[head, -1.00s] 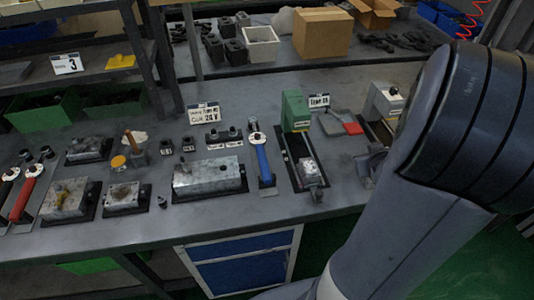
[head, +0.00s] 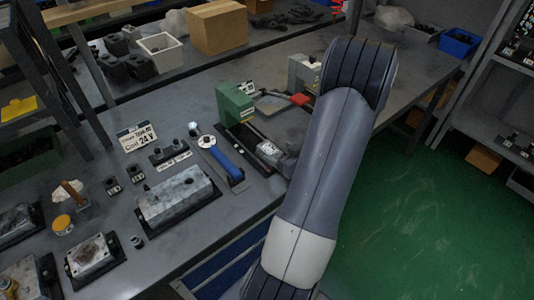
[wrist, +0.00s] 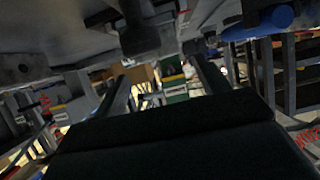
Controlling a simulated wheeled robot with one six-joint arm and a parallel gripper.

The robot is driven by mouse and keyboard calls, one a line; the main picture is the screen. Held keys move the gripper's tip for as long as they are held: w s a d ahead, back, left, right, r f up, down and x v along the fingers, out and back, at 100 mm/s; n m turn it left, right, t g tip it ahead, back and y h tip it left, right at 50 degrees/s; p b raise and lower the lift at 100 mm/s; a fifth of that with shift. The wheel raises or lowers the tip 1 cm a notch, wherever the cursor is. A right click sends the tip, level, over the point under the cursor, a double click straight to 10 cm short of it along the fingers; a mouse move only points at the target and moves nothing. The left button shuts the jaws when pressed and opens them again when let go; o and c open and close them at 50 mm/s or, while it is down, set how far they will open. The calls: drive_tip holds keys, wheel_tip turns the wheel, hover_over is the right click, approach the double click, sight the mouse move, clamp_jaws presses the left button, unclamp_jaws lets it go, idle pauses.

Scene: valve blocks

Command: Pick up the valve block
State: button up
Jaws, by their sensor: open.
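Several grey metal blocks lie on dark trays on the bench. The largest valve block (head: 177,196) is long and lies near the front edge. A smaller square block (head: 92,257) sits to its lower left, and another block (head: 16,222) is at the left edge. I cannot tell which one the task means. My gripper (wrist: 160,70) shows in the wrist view with its two fingers apart and nothing between them. It is not visible in the head view, where only my arm shows, to the right of the blocks. The wrist view is dark and tilted, with no block recognisable between the fingers.
A blue-handled tool (head: 222,160) lies right of the long block. A green fixture (head: 234,103) stands behind it. A coil sign (head: 137,138) and small black parts stand behind the block. A cardboard box (head: 217,27) and white bin (head: 162,52) are farther back.

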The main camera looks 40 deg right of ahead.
sight(271, 150)
drive_tip(key=shift+f+p+x, duration=0.15)
drive_tip(key=shift+p+x, duration=0.05)
drive_tip(key=shift+x, duration=1.4)
drive_tip(key=shift+f+p+x, duration=0.1)
drive_tip(key=shift+p+x, duration=0.1)
drive_tip(key=shift+x, duration=1.45)
drive_tip(key=shift+s+a, duration=0.1)
drive_tip(key=shift+c, duration=0.5)
drive_tip(key=c, duration=1.2)
